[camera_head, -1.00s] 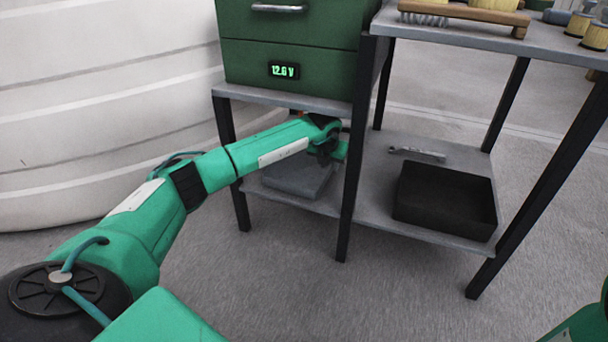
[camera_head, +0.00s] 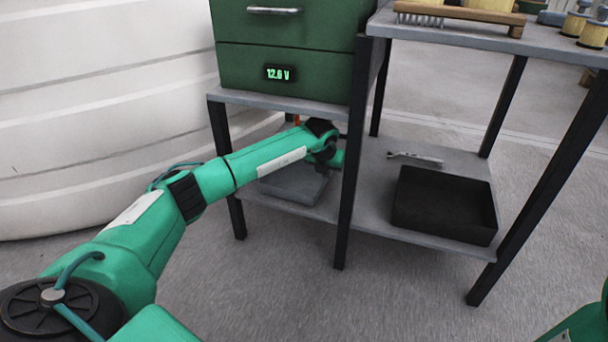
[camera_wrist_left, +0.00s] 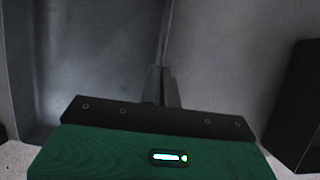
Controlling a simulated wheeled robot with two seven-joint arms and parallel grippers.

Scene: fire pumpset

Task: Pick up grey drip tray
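The grey drip tray (camera_head: 292,187) lies on the left part of the lower shelf, under the green drawer unit. My left arm reaches in over it, and its wrist hides part of the tray. In the left wrist view, the tray's grey inside (camera_wrist_left: 95,60) fills the left side, and its thin side wall runs up the middle. My left gripper (camera_wrist_left: 163,88) has its two fingers close together at this wall, one on each side, and looks shut on it. The tray looks level on the shelf. My right gripper is out of view; only a bit of that arm shows at bottom right.
A black open tray (camera_head: 445,205) and a metal tool (camera_head: 415,159) lie on the shelf's right part. A black table leg (camera_head: 350,180) stands just right of my gripper. The green drawer unit (camera_head: 285,65) is close above. A large white tank (camera_head: 90,110) stands at left.

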